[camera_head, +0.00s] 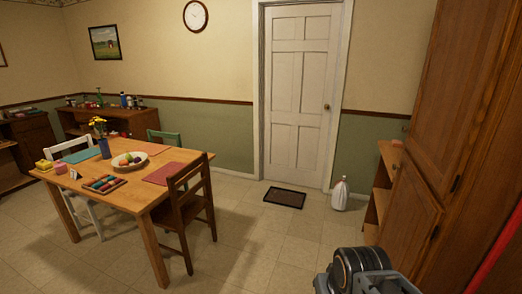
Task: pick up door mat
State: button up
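My gripper's fingers cannot be made out in this view.
A white jug (340,193) stands on the floor right of the mat. A wooden table (140,196) with chairs, including a brown chair (187,205), stands at the left. A wooden cabinet (408,215) stands at the right. The floor between is clear.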

aim_at(278, 198)
jog(key=u, duration=0.2)
jog(key=i, duration=4.85)
jog(key=z, duration=0.7)
jog(key=i, duration=0.7)
jog(key=u, duration=0.05)
